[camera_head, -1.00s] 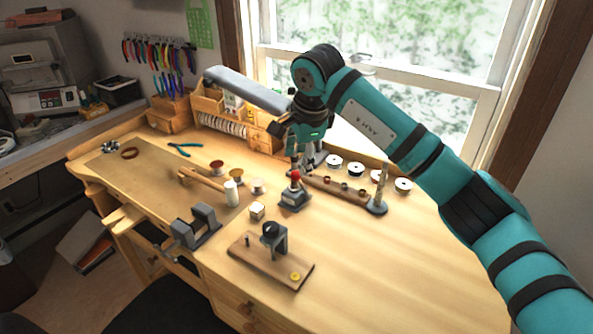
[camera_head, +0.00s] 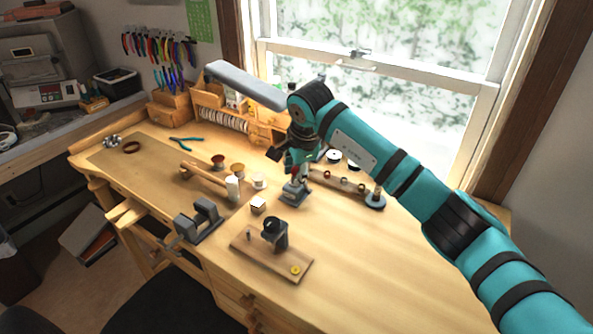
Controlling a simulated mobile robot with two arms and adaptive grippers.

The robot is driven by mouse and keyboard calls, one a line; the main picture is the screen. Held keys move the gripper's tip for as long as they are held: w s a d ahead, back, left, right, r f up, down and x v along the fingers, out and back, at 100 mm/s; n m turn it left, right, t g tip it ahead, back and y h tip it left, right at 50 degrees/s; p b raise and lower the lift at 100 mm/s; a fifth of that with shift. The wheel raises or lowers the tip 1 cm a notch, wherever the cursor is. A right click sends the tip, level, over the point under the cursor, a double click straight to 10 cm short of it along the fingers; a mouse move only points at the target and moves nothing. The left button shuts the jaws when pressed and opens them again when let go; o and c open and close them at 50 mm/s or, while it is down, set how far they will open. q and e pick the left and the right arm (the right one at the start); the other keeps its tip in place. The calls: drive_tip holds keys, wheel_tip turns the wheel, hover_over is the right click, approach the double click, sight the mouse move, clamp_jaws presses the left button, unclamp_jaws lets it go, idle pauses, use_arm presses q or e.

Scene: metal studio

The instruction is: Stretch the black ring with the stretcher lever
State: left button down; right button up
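A small grey device (camera_head: 294,195), apparently the stretcher, stands near the middle of the bench. Its upright lever had a red knob, which is now hidden. My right gripper (camera_head: 299,176) is right above the device, fingers pointing down, around or just behind the lever top; contact is unclear. Whether it is open or shut is too small to tell. I cannot make out a black ring on the device. A wooden strip (camera_head: 336,183) to the right holds a few small rings. My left gripper is out of view.
A round base with a spindle (camera_head: 375,201) stands at the strip's right end. A small white cube (camera_head: 258,205), a wooden board with a dark clamp (camera_head: 290,265) and a grey vise (camera_head: 200,222) are in front. Spools and a wooden mallet lie left. The right bench is clear.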

clamp_jaws()
